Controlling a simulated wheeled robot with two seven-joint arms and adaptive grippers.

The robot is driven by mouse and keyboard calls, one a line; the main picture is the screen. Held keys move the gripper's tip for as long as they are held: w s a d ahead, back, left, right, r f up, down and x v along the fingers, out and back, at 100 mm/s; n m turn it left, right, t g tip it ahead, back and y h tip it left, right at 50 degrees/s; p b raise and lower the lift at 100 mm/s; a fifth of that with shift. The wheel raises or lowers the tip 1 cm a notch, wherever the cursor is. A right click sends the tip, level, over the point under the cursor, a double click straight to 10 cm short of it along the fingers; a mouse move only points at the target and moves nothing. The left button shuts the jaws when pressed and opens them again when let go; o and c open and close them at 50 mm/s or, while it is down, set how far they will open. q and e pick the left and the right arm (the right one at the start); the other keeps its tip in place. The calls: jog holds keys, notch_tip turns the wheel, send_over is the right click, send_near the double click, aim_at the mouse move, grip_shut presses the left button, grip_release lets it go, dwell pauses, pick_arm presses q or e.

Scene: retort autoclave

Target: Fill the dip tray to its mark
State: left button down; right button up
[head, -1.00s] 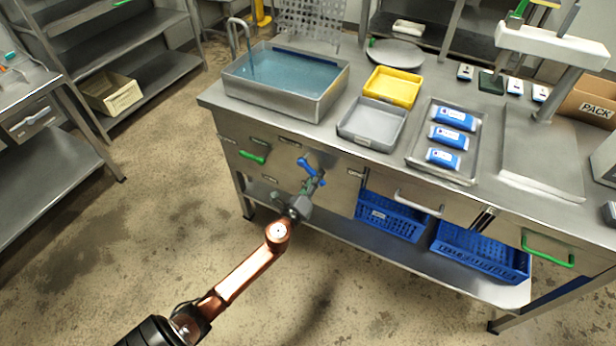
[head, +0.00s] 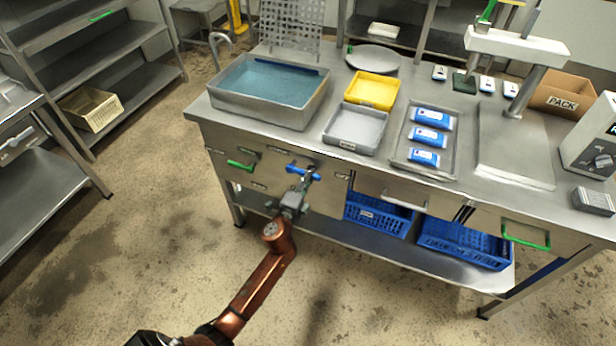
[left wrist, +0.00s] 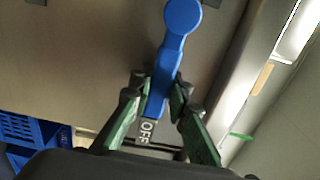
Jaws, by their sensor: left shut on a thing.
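A large grey tray (head: 262,110) of blue water stands at the left end of the steel bench; I take it for the dip tray. A blue lever (head: 298,171) is on the bench front below the tray; in the left wrist view the lever (left wrist: 181,22) runs between the green-padded fingers. My left gripper (head: 305,181) is shut on it. An OFF label (left wrist: 147,130) shows between the fingers. The fill mark cannot be made out. My right gripper is not in view.
A yellow tray (head: 372,92), an empty grey tray (head: 357,147) and a metal tray (head: 402,161) with blue-white packs stand right of the water. Green handles (head: 240,165) and blue crates (head: 464,244) are at the front. The floor on the left is clear.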

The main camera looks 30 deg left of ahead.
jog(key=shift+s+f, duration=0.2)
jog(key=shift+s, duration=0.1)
pick_arm(q)
jog(key=c, duration=1.8)
grip_release()
jog(key=shift+r, duration=0.15)
jog(key=shift+s, duration=0.1)
jog(key=s+d, duration=0.1)
jog(key=s, duration=1)
jog(key=shift+s+d, duration=0.35)
jog(key=shift+d, duration=0.05)
